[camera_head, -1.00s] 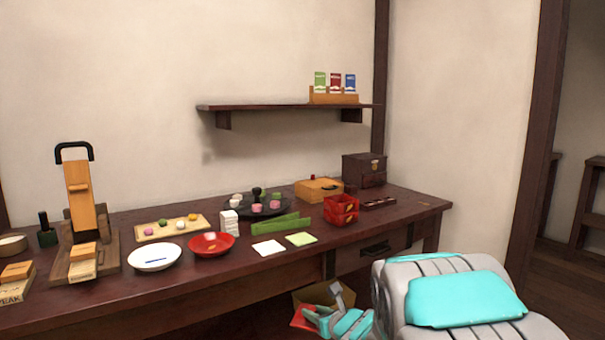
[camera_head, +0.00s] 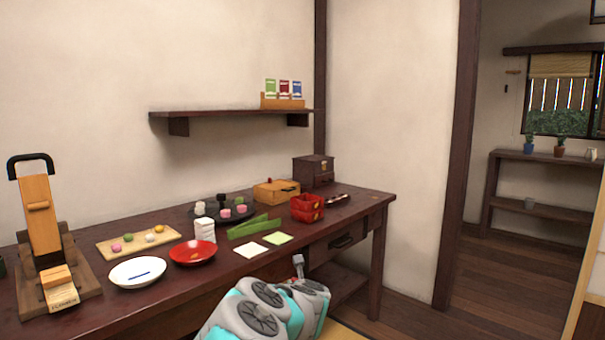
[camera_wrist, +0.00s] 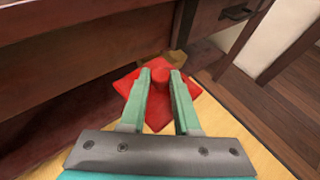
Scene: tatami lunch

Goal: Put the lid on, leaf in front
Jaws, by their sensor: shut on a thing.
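My gripper (camera_wrist: 161,80) is shut on the round red knob of a red square lid (camera_wrist: 157,118) in the wrist view. The lid is below table height, over the yellow floor mat. A brown patch (camera_wrist: 177,57) shows at the lid's far edge; I cannot tell whether it is the leaf. In the head view my arm hides the lid and fingers. The red box (camera_head: 307,208), with an open top, stands near the right end of the dark table (camera_head: 352,212), apart from my gripper.
A wooden box (camera_head: 275,191) and dark chest (camera_head: 313,171) stand behind the red box. Left of it are a green holder (camera_head: 254,226), a red dish (camera_head: 192,253) and a white plate (camera_head: 137,272). The doorway floor (camera_head: 480,290) at right is clear.

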